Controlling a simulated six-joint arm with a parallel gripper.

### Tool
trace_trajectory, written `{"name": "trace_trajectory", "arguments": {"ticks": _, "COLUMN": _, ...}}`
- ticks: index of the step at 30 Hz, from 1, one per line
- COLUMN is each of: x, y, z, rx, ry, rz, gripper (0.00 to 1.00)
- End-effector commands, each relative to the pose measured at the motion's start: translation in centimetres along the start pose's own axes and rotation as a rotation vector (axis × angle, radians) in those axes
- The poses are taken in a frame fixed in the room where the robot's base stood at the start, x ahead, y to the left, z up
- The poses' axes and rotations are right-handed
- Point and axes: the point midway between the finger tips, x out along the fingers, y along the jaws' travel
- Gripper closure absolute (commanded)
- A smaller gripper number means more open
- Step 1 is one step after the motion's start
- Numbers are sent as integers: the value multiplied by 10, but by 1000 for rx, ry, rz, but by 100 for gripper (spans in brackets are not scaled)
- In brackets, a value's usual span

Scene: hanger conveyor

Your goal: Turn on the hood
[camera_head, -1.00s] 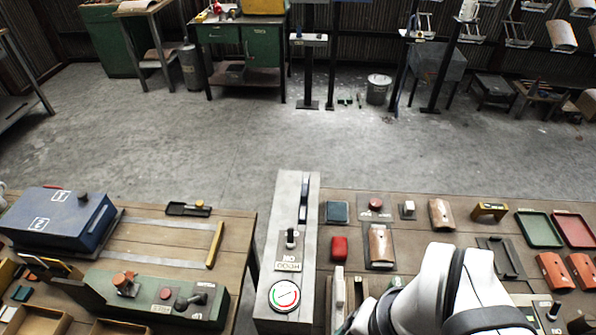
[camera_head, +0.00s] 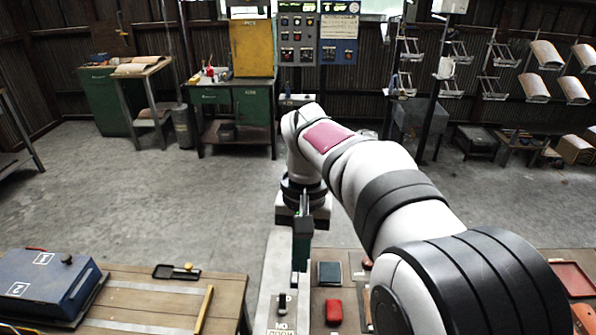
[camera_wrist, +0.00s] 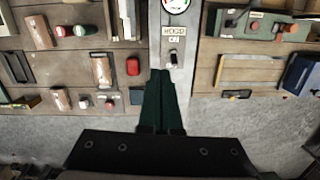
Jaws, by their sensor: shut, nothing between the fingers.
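In the wrist view the switch (camera_wrist: 174,57) sits beside the HOOD ON label (camera_wrist: 174,35), with a round gauge (camera_wrist: 176,4) at the top edge. My gripper (camera_head: 301,264) is shut and empty, pointing down above the far part of the panel. In the wrist view the tips of my gripper (camera_wrist: 162,74) appear just short of the switch and slightly left of it. Contact cannot be told.
A red block (camera_head: 333,311) and a dark square pad (camera_head: 329,273) lie right of the panel. A blue box (camera_head: 45,285) and a small black tray (camera_head: 176,271) are on the left bench. My arm hides much of the right bench. Grey floor behind the benches is open.

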Motion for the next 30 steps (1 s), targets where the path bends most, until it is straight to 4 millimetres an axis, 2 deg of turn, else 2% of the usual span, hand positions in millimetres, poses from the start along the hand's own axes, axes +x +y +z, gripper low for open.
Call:
{"name": "trace_trajectory", "arguments": {"ticks": 1, "x": 6, "y": -14, "z": -15, "rx": -28, "ry": -5, "rz": 10, "gripper": 100}}
{"name": "trace_trajectory", "arguments": {"ticks": 3, "x": 12, "y": -27, "z": -30, "rx": -56, "ry": -4, "rz": 22, "gripper": 100}}
{"name": "trace_trajectory", "arguments": {"ticks": 6, "x": 17, "y": -37, "z": -41, "rx": -79, "ry": -3, "rz": 30, "gripper": 100}}
{"name": "trace_trajectory", "arguments": {"ticks": 17, "x": 19, "y": -38, "z": -43, "rx": -82, "ry": -2, "rz": 31, "gripper": 100}}
{"name": "trace_trajectory", "arguments": {"ticks": 20, "x": 30, "y": -38, "z": -43, "rx": -81, "ry": -4, "rz": 32, "gripper": 100}}
{"name": "trace_trajectory", "arguments": {"ticks": 30, "x": 96, "y": -36, "z": -42, "rx": -80, "ry": -3, "rz": 32, "gripper": 100}}
